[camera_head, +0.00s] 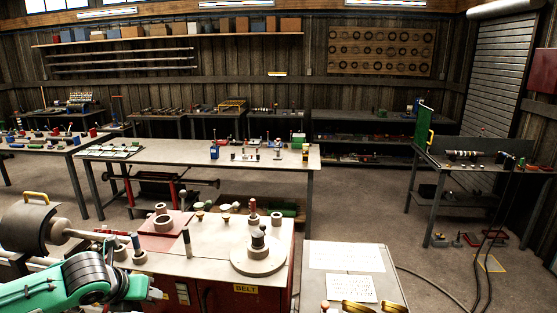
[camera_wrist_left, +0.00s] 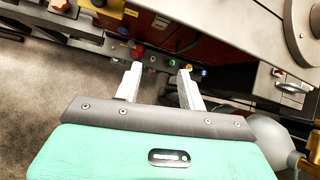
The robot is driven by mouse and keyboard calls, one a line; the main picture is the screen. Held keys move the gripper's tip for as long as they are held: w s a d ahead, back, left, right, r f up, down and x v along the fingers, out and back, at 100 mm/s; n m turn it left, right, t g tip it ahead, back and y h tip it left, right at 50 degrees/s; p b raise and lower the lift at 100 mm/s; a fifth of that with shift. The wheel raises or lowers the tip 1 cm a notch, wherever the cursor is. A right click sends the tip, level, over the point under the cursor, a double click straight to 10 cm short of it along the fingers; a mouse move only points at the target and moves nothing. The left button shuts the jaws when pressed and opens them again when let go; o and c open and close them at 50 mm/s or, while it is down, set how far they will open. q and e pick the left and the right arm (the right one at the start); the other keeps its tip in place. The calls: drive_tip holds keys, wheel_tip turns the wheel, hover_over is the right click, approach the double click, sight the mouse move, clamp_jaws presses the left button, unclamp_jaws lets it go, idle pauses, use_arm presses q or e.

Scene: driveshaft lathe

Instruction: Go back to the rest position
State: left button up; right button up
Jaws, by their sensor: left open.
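My left arm comes in at the lower left of the head view as a green and black link (camera_head: 75,280), in front of the machine and the red cabinet. Its fingers are not clearly visible there. In the left wrist view my left gripper (camera_wrist_left: 160,74) has its two pale fingers apart with nothing between them. Beyond the fingers are a dark red cabinet front and small coloured knobs. My right gripper is in neither view.
A light worktop (camera_head: 205,245) on the red cabinet holds a round plate (camera_head: 257,258), a red block and several posts. A grey cabinet (camera_head: 345,258) with paper sheets stands to its right. A long table (camera_head: 260,163) stands behind. Open floor (camera_head: 360,205) lies at the centre right.

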use_arm(q)
drive_tip(key=s+d+f+n+h, duration=0.1)
drive_tip(key=s+d+f+n, duration=0.6)
drive_tip(key=d, duration=0.3)
drive_tip(key=s+d+f+n+h, duration=0.1)
drive_tip(key=s+d+f+n, duration=0.4)
drive_tip(key=s+d+n, duration=0.4)
drive_tip(key=s+a+f+n+g+y, duration=0.2)
drive_tip(key=s+a+f+n, duration=0.15)
drive_tip(key=s+n, duration=0.45)
drive_tip(key=s+a+f+n+g+y, duration=0.1)
drive_tip(key=s+a+f+n+g, duration=0.15)
drive_tip(key=s+a+n, duration=0.4)
wheel_tip(320, 180, down, 34)
drive_tip(key=d+f+n+b, duration=0.1)
drive_tip(key=d+n+b, duration=0.1)
drive_tip(key=b, duration=0.2)
drive_tip(key=s+a+f+b, duration=0.2)
drive_tip(key=s+f, duration=0.8)
drive_tip(key=f, duration=0.2)
drive_tip(key=s+a+f+g+b, duration=0.1)
drive_tip(key=s+f+b, duration=0.1)
drive_tip(key=s+f, duration=0.7)
wheel_tip(320, 180, down, 4)
drive_tip(key=shift+s+a+r, duration=0.2)
drive_tip(key=shift+s+a, duration=0.15)
drive_tip(key=shift+a, duration=0.05)
